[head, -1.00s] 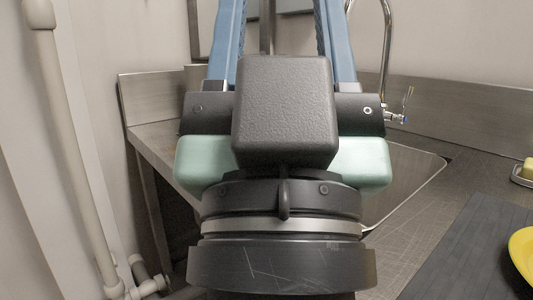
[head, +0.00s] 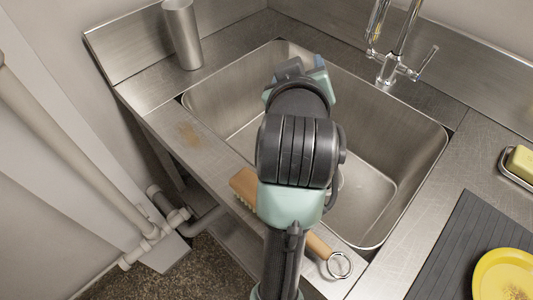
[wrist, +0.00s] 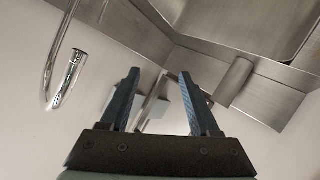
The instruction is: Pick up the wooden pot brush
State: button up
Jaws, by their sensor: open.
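The wooden pot brush lies on the sink's front steel ledge in the head view. Its wooden head (head: 243,184) with pale bristles shows left of my arm. Its wooden handle (head: 318,246) with a metal ring shows to the right. My arm hides its middle. My gripper (wrist: 160,88) is open and empty in the wrist view, with two blue fingers apart. In the head view my arm's end reaches over the sink, beyond the brush, and its fingertips are mostly hidden. The brush is not visible in the wrist view.
The sink basin (head: 375,190) has a tap (head: 392,60) behind it. A steel tumbler (head: 182,34) stands at the back left. A dark ribbed mat (head: 455,240), yellow plate (head: 505,275) and sponge in a dish (head: 519,161) are at right. White pipes run along the left wall.

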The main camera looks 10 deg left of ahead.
jog(key=s+f+n+g+p, duration=0.1)
jog(key=s+n+g+p, duration=0.5)
jog(key=s+g+p, duration=1.5)
jog(key=w+f+t+p, duration=0.1)
jog(key=f+t, duration=0.1)
jog(key=w+f+t+p, duration=0.1)
jog(key=f+t, duration=0.1)
jog(key=f, duration=0.1)
jog(key=w+f+t+p, duration=0.1)
jog(key=f+t+p, duration=0.1)
jog(key=t, duration=0.1)
jog(key=shift+w+a+f, duration=0.15)
jog(key=shift+a+f, duration=0.05)
jog(key=shift+d+f+p, duration=0.1)
jog(key=shift+f+p, duration=0.6)
jog(key=shift+f, duration=2.15)
grip_shut()
